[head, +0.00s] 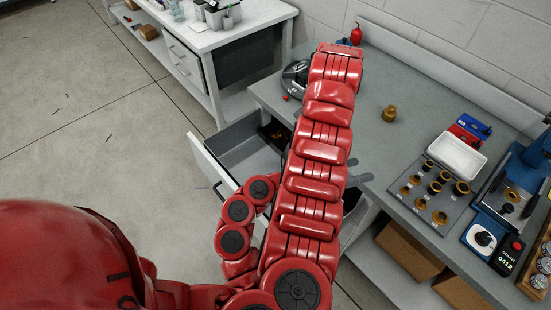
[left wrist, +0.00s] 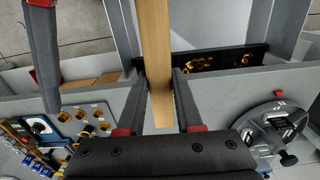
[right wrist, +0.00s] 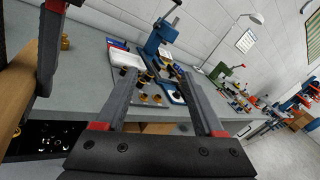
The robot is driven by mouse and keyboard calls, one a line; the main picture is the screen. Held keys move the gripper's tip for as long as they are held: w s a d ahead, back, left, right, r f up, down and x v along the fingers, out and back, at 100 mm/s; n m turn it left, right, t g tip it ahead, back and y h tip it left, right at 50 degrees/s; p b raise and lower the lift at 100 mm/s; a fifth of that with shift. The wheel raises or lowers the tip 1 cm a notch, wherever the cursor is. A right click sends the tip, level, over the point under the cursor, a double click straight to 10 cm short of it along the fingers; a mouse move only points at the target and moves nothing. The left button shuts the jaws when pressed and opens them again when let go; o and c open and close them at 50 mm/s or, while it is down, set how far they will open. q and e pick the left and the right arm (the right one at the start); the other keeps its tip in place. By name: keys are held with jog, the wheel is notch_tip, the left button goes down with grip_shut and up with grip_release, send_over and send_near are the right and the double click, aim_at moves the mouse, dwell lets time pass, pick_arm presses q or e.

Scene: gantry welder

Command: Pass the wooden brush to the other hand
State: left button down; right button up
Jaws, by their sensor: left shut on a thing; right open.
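The wooden brush shows in the left wrist view as a pale, straight wooden bar (left wrist: 157,60). My left gripper (left wrist: 160,78) is shut on it, one finger on each side. In the right wrist view a wooden piece of the brush (right wrist: 14,88) shows at the left edge, beside a dark finger of the left gripper. My right gripper (right wrist: 160,74) is open with nothing between its fingers; the brush is to its left, apart from it. In the head view dark fingertips of the right gripper (head: 356,171) peek out past my red arm, which hides the brush.
An open drawer (head: 240,147) sticks out under the grey workbench (head: 370,125). On the bench are a brass piece (head: 389,114), a white tray (head: 456,157), a plate of brass fittings (head: 430,200) and a blue press (head: 520,180). Cardboard boxes (head: 408,252) sit below.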

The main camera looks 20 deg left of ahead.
jog(key=s+a+t+y, duration=0.2)
jog(key=a+y, duration=0.6)
jog(key=a, duration=0.9)
pick_arm(q)
jog(key=shift+d, duration=0.1)
pick_arm(e)
jog(key=x, duration=1.2)
jog(key=shift+w+a+f, duration=0.1)
jog(key=shift+w+f, duration=0.05)
jog(key=shift+f, duration=0.05)
pick_arm(q)
jog(key=shift+s+d, duration=0.1)
pick_arm(e)
jog(key=shift+a, duration=0.15)
grip_shut()
pick_arm(q)
jog(key=c, duration=0.5)
grip_release()
jog(key=shift+r, duration=0.1)
jog(key=shift+r, duration=3.65)
